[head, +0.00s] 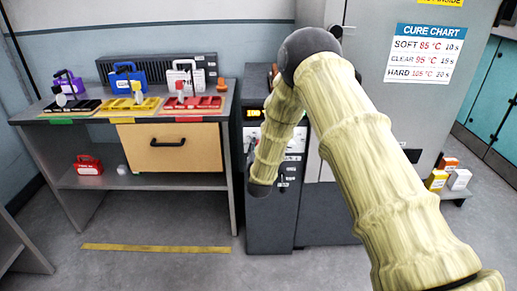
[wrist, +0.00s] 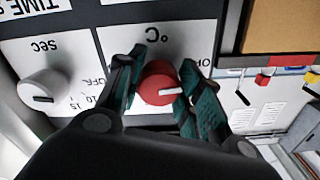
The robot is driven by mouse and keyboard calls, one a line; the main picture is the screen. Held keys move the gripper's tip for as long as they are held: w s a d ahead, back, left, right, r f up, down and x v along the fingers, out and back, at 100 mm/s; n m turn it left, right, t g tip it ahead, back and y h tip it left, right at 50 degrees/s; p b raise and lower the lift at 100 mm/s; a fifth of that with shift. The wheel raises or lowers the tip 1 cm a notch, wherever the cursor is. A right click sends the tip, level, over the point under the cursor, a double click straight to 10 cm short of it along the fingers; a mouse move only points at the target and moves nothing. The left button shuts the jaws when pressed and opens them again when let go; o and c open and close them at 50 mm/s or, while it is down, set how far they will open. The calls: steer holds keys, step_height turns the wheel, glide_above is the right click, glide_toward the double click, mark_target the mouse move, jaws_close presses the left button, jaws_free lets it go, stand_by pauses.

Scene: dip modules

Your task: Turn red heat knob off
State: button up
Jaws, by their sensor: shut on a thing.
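The red heat knob (wrist: 157,86) sits on a white panel marked °C in the wrist view, which shows the panel upside down. Its white pointer mark points to the right in that picture. My gripper (wrist: 162,66) has one teal-padded finger on each side of the knob and is shut on it. The right finger partly covers a label beside the knob that seems to read OFF. In the head view, my arm hides the knob and my gripper in front of the dark machine (head: 270,218).
A white knob (wrist: 45,92) marked SEC is beside the red one. In the head view, a bench (head: 75,181) with coloured trays and cases stands left of the machine. A cure chart (head: 424,53) hangs on the grey cabinet at right.

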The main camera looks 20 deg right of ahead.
steer(key=shift+f+n, duration=0.15)
steer(key=shift+n, duration=0.55)
steer(key=o, duration=1)
steer(key=shift+o, duration=0.2)
steer(key=v, duration=1.2)
